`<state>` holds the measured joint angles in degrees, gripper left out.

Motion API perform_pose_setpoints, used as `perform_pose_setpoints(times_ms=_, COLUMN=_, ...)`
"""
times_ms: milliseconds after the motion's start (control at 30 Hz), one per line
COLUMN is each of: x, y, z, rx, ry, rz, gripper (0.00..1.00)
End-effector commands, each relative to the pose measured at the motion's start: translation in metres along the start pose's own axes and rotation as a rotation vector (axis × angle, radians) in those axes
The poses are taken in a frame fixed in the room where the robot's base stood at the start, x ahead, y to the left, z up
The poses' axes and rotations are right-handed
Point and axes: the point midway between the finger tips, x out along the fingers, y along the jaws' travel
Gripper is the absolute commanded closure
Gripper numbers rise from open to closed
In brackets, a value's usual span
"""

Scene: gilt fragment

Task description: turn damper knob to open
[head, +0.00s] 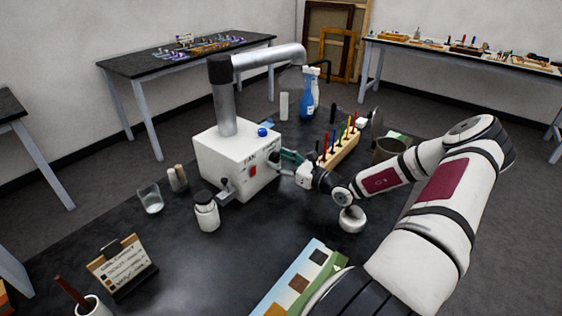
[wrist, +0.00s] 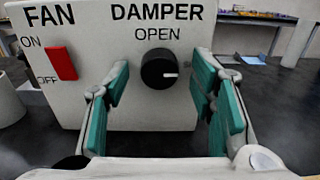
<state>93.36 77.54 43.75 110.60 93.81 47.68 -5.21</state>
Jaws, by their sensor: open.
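The damper knob (wrist: 158,69) is round and black, on the front of a white box (wrist: 95,75). Its white pointer mark points right, toward a label mostly hidden behind my right finger; only an "S" shows. The word OPEN is above the knob. My gripper (wrist: 160,78) is open, with one teal finger on each side of the knob. Gaps show between the fingers and the knob in the wrist view.
A red fan switch (wrist: 62,60) is left of the knob, between ON and OFF. A grey duct (head: 225,100) rises from the box. A rack of coloured tools (head: 340,148), a white round pot (head: 351,220) and a white jar (head: 207,215) stand close by.

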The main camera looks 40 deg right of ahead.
Motion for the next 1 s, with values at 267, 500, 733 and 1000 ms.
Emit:
perform_pose_setpoints(times_ms=267, x=-0.0002, y=-0.0001, z=0.0001, rx=0.000, ry=0.000, rz=0.000, gripper=0.72)
perform_pose_setpoints(times_ms=500, x=-0.0002, y=-0.0003, z=0.0002, rx=-0.001, ry=0.000, rz=0.000, gripper=0.98)
perform_pose_setpoints(times_ms=733, x=0.0000, y=-0.0003, z=0.0003, rx=-0.033, ry=0.001, rz=0.000, gripper=0.98)
perform_pose_setpoints(times_ms=1000, x=0.0002, y=-0.0001, z=0.0008, rx=-0.187, ry=0.000, rz=0.002, gripper=0.98)
